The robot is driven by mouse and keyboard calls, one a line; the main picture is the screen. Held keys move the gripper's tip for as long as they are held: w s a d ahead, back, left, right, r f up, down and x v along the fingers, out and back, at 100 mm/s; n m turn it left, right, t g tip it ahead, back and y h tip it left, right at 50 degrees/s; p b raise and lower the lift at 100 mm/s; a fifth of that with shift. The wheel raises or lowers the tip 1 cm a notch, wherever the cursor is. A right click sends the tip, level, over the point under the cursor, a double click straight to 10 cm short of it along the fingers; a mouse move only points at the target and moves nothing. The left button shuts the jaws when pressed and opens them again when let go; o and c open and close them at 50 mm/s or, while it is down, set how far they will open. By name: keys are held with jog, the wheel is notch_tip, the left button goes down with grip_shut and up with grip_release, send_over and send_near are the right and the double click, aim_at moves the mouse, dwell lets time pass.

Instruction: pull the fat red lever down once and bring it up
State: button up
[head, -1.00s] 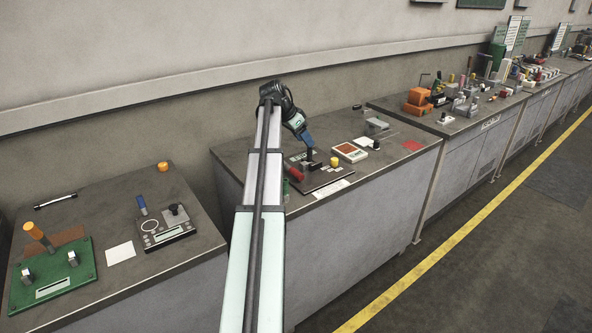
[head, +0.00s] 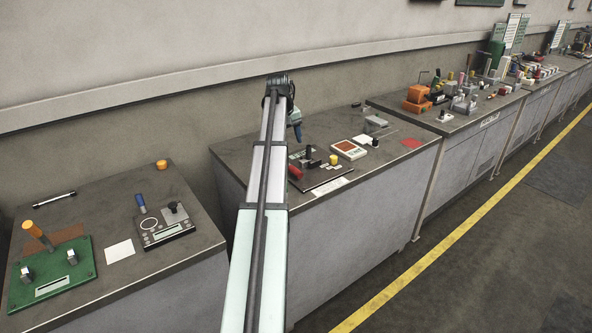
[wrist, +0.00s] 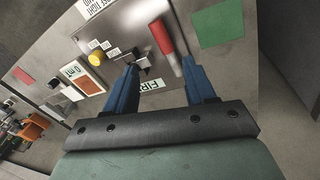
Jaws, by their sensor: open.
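The fat red lever (head: 295,172) lies low at the left of a panel on the middle bench, partly behind my arm in the head view. In the wrist view its red grip (wrist: 161,37) lies beyond the space between my fingers, with a pale shaft below it. My gripper (wrist: 160,65) is open and empty, its two blue fingers apart. In the head view my gripper (head: 297,133) hangs above the bench, behind the panel and apart from the lever. The dark panel (head: 328,181) shows its front part clear.
Beside the lever stand a black handle (head: 308,153) and a yellow knob (head: 333,159). A green patch (wrist: 218,29) lies beside the panel in the wrist view.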

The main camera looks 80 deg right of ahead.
aim_at(296, 170)
jog(key=f+n, duration=0.1)
jog(key=f, duration=0.3)
jog(key=s+d+f+n, duration=0.1)
jog(key=f, duration=0.4)
jog(key=s+f+n, duration=0.1)
jog(key=f, duration=0.3)
jog(key=shift+d+f, duration=0.3)
jog(key=shift+d, duration=0.05)
jog(key=shift+c, duration=0.2)
grip_shut()
dwell(0.3)
